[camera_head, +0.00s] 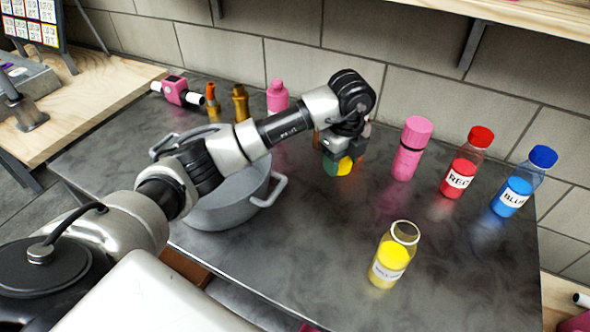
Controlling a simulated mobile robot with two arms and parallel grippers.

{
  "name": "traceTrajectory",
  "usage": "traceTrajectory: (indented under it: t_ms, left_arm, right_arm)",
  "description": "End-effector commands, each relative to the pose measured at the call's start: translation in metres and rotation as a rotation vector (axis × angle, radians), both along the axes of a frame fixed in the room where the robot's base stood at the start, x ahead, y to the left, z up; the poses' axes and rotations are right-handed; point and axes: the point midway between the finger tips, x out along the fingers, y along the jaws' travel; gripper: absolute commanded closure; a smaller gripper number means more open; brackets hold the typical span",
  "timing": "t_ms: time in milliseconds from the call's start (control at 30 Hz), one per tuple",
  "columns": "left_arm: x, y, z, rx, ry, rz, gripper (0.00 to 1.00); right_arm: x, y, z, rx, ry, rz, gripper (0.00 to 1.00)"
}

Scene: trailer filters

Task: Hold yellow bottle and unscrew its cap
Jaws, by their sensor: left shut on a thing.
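The yellow bottle (392,262) stands upright near the front right of the dark worktop. Its clear neck is open, with no cap on it, and no gripper touches it. My left gripper (344,164) reaches over the pot to the back middle of the worktop, well behind the bottle and to its left. It points down and is shut on a small yellow piece (345,166) that looks like the bottle's cap; the fingers partly hide it. Green and orange patches show beside it. My right gripper is not in view.
A red bottle (466,163) and a blue bottle (524,181), both capped, stand at the right. A pink bottle (412,148) stands right of my left gripper. A grey pot (235,207) sits under my left arm. The worktop around the yellow bottle is clear.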

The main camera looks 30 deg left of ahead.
Motion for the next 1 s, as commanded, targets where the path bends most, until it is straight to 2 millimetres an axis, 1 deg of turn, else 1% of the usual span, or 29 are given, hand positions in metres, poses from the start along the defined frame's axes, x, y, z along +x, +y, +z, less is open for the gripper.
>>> traceTrajectory:
  t_ms: [33, 200, 300, 400, 500, 633, 867, 1000]
  left_arm:
    - [0.001, 0.014, -0.007, 0.003, 0.003, 0.007, 0.78]
    - [0.006, 0.053, -0.03, 0.003, 0.003, 0.005, 0.78]
    - [0.009, 0.073, -0.042, 0.002, 0.002, 0.003, 0.78]
    - [0.011, 0.087, -0.051, 0.001, 0.001, 0.002, 0.78]
    - [0.013, 0.093, -0.056, 0.001, -0.001, -0.001, 0.78]
    - [0.013, 0.095, -0.063, 0.0, 0.0, -0.002, 0.78]
    - [0.012, 0.094, -0.094, -0.001, 0.002, -0.002, 0.78]
    - [0.013, 0.095, -0.097, -0.001, -0.002, -0.003, 0.78]
  right_arm:
    - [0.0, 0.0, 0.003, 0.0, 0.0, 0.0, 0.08]
    - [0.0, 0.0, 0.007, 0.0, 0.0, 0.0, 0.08]
    - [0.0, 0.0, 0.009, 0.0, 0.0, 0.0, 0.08]
    - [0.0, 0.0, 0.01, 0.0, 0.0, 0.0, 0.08]
    - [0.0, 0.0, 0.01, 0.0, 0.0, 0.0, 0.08]
    - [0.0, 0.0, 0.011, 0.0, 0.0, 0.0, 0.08]
    - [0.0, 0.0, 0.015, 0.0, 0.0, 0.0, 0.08]
    - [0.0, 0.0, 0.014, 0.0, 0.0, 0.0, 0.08]
